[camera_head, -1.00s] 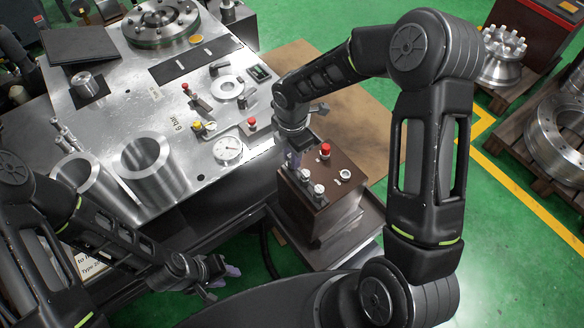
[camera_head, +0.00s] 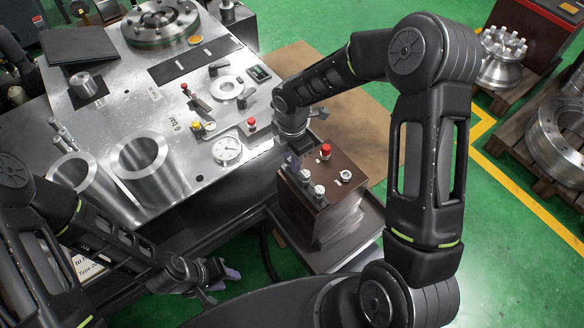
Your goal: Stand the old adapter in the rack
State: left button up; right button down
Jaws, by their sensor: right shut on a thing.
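My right gripper (camera_head: 292,163) points down at the left edge of the top of a brown box (camera_head: 330,215). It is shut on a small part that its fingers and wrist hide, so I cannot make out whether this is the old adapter. Small silver fittings (camera_head: 318,191) stand on the box top just right of the gripper, beside a red knob (camera_head: 325,150) and a pale ring (camera_head: 345,175). My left gripper (camera_head: 221,284) is low at the bench's front, away from the box, with its fingers apart and empty. I cannot identify a rack for certain.
The steel bench (camera_head: 165,105) carries two thick hollow cylinders (camera_head: 141,158), a gauge (camera_head: 227,150), a flange (camera_head: 160,22) and small valves. The brown box sits on a grey stand (camera_head: 375,222) right of the bench. Pallets with metal parts (camera_head: 560,130) stand far right.

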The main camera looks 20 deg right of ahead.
jog(key=shift+f, duration=0.1)
dwell(0.3)
jog(key=c, duration=1.1)
grip_release()
jog(key=shift+c, duration=0.2)
notch_tip(320, 180, up, 8)
jog(key=shift+f, duration=0.1)
